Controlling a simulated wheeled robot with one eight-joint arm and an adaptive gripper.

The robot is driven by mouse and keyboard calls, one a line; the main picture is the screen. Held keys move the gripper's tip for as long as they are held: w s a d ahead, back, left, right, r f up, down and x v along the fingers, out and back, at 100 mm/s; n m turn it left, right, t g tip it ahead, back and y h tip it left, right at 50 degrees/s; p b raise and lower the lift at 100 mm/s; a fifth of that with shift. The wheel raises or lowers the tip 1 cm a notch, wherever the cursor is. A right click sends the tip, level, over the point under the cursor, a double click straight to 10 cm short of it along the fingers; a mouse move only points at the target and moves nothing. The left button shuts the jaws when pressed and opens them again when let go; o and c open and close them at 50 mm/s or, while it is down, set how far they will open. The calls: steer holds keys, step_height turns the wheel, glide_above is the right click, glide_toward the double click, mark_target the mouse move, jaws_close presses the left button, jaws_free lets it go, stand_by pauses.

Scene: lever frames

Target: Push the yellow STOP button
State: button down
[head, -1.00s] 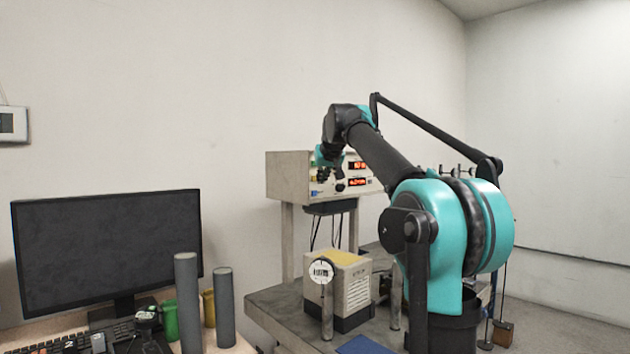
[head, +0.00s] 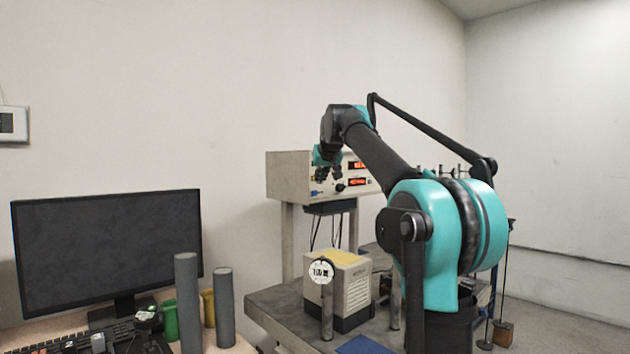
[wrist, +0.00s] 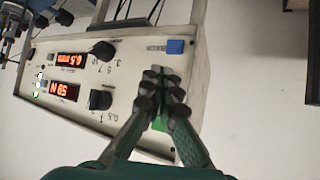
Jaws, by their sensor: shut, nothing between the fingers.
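The grey-white instrument box (head: 287,172) stands on posts above the bench, with red-lit displays and knobs on its front. In the wrist view the box front (wrist: 125,62) appears turned over, with a blue square button (wrist: 175,46) and a green square (wrist: 159,124) partly behind my fingers. I cannot clearly make out the yellow STOP button; my fingers cover part of the panel between the blue and green squares. My gripper (wrist: 161,90) is shut and empty, its fingertips over that stretch of panel. I cannot tell if they touch. My gripper (head: 329,172) also shows in the head view at the box's left front.
Black knobs (wrist: 101,99) and displays (wrist: 72,59) lie left of my fingers in the wrist view. Below the box, a beige block with a yellow top (head: 335,258) stands on the grey bench (head: 285,310). A monitor (head: 105,245) and grey cylinders (head: 187,300) stand at left.

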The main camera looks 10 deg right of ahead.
steer(key=shift+w+a, duration=0.25)
steer(key=shift+w, duration=0.05)
stand_by(0.8)
stand_by(0.3)
steer(key=shift+s+d, duration=0.5)
steer(key=shift+s, duration=0.15)
steer(key=shift+s+d, duration=0.1)
steer(key=s+d, duration=0.1)
steer(key=s, duration=0.1)
steer(key=s+d, duration=0.1)
steer(key=shift+s+d, duration=0.35)
steer(key=shift+s, duration=0.05)
stand_by(0.6)
